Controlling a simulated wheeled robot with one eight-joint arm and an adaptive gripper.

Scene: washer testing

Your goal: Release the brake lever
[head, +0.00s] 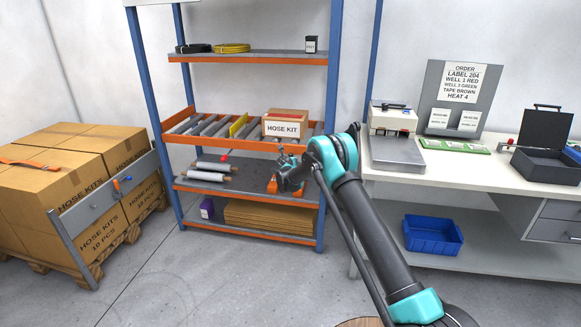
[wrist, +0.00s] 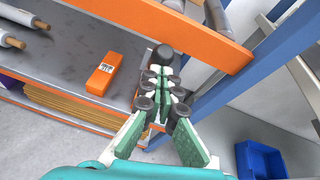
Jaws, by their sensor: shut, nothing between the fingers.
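I cannot tell for sure which part is the brake lever. A small red-tipped piece (head: 226,156) shows under the sloped orange-edged shelf, left of my gripper. A blue-and-orange fitting (head: 121,183) sits on the grey panel beside the carton stack. My gripper (head: 283,163) is at the front of the shelving, below the hose kit box. In the wrist view my gripper (wrist: 160,78) is shut and empty, its green-padded fingers drawn together. A dark rounded thing (wrist: 163,57) shows just beyond the fingertips, but its link to any lever is unclear.
An orange box (wrist: 104,76) lies on the grey shelf near the fingers, with wrapped rolls (head: 207,175) further left. The hose kit box (head: 281,128) stands above. A blue shelf post (wrist: 220,80) is close on the right. A workbench (head: 400,179) stands right, above a blue bin (head: 432,236).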

